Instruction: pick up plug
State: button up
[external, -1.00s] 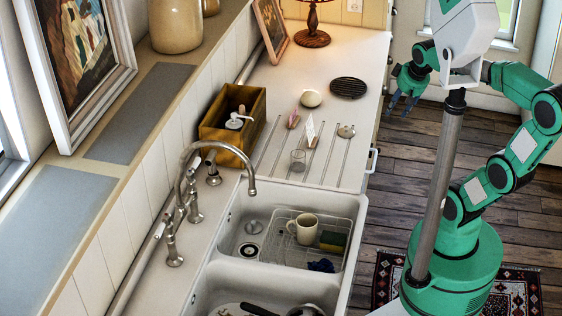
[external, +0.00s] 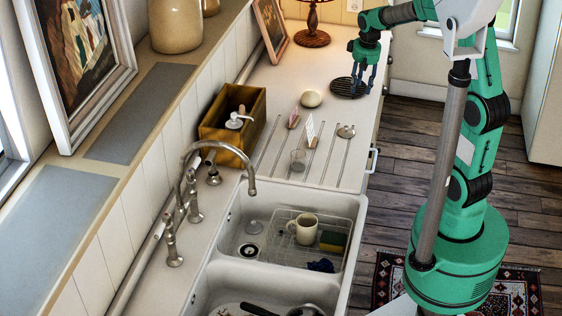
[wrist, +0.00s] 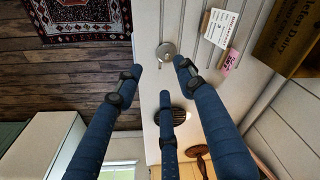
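My gripper (external: 364,86) hangs over the back right of the counter, by the black round trivet (external: 350,88). In the wrist view my three blue fingers (wrist: 160,75) are spread apart and empty. They do not touch the plug. A second small round metal piece (external: 254,226) sits in the sink near the drain; I cannot tell what it is.
A white card (external: 310,134), a smaller pinkish card (external: 293,120), a glass (external: 298,160) and a pale round object (external: 311,99) stand near the plug. A wooden box (external: 232,115) is left, a lamp (external: 312,32) behind. Counter around the plug is mostly clear.

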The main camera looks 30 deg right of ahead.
jog(key=g+p, duration=0.2)
jog(key=p, duration=0.2)
send_over(343, 129)
notch_tip(343, 129, down, 9)
jog(key=shift+w+d+f, duration=0.1)
jog(key=shift+w+f, duration=0.05)
jog(key=shift+f, duration=0.35)
jog(key=shift+f, duration=0.15)
jog(key=shift+f+b, duration=0.5)
jog(key=shift+f, duration=3.65)
jog(key=shift+f, duration=0.1)
jog(key=shift+f+b, duration=0.3)
jog(key=shift+f, duration=2.2)
